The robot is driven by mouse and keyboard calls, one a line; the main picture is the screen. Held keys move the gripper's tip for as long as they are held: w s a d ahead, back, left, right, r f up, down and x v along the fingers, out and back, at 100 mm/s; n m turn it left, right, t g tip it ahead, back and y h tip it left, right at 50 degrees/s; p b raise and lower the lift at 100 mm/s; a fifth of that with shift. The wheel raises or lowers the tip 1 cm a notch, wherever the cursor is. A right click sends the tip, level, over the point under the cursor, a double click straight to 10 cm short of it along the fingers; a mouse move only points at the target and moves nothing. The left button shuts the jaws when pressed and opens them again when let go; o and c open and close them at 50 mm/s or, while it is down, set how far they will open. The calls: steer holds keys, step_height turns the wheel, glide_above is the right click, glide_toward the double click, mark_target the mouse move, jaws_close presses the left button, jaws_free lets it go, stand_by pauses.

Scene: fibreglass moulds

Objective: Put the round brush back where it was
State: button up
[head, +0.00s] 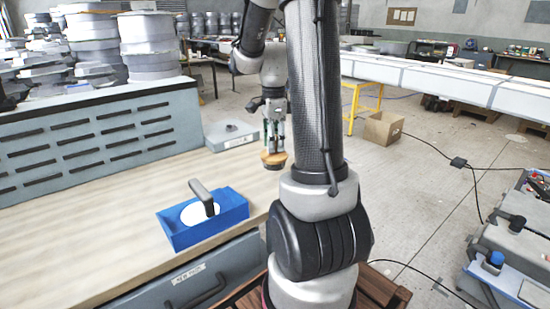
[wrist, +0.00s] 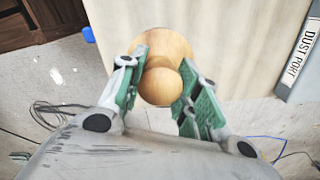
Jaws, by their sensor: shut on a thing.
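The round brush (head: 273,159) has a round wooden top with a ball-shaped knob. My gripper (head: 273,143) is shut on the knob and holds the brush upright near the right edge of the bench top (head: 110,215). In the wrist view the brush (wrist: 161,45) sits between the green finger pads of my gripper (wrist: 160,82). There it overlaps the pale bench top, with floor showing nearer the gripper. Its underside is hidden in the wrist view, and I cannot tell its exact height.
A blue tray (head: 178,235) with a white disc and a grey-handled tool stands at the bench's front. A grey box (head: 231,135) is at the back right; the wrist view shows a "DUST PORT" label (wrist: 299,55). A slotted grey panel (head: 90,140) lines the back. The bench's middle is clear.

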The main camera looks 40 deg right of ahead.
mark_target(269, 158)
steer(key=shift+f, duration=2.2)
steer(key=shift+f, duration=0.1)
steer(key=o, duration=1)
steer(key=shift+o, duration=0.2)
step_height(269, 158, up, 12)
steer(key=shift+a, duration=0.1)
steer(key=s+a+r+n+t, duration=0.3)
steer(key=s+a+n, duration=1.1)
steer(key=n, duration=0.9)
steer(key=shift+s+a+r+t, duration=0.15)
steer(key=shift+s+a+t, duration=0.15)
steer(key=shift+s+t, duration=0.35)
